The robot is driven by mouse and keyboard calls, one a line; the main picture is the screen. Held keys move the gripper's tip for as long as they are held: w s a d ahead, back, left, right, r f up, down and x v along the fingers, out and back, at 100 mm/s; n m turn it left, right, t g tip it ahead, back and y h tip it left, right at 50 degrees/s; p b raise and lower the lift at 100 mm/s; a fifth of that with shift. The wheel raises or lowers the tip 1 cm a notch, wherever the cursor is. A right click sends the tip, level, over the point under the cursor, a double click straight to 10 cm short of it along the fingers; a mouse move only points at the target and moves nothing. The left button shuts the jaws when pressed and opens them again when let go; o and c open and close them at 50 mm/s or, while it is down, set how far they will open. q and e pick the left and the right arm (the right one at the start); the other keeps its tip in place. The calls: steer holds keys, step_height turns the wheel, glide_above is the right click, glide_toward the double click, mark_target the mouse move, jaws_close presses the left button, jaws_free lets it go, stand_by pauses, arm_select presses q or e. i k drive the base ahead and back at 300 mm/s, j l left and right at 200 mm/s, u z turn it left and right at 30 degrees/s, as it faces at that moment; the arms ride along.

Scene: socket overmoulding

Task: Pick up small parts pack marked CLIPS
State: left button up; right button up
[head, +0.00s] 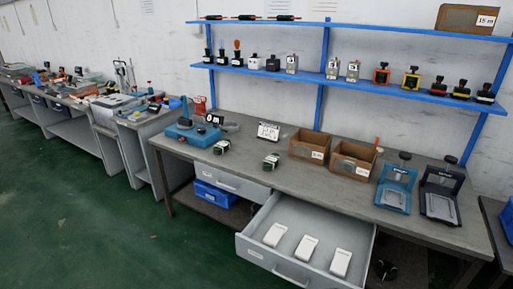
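Three white, box-like packs lie in a row in an open grey drawer (316,210) under the workbench. They are a left pack (275,235), a middle pack (306,248) and a right pack (341,262). Any marking on them is too small to read, so I cannot tell whether one says CLIPS. The drawer front has a small label that I cannot read. Neither of my grippers is in the head view.
The grey bench top (250,160) holds two brown boxes (309,146), blue and dark devices (395,190) and small dark green items. A closed drawer (232,181) is left of the open one. Green floor (120,230) is clear at the front left.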

mark_target(274, 236)
steer(key=i+l+z, duration=0.3)
steer(key=i+z, duration=0.35)
steer(key=i, duration=0.15)
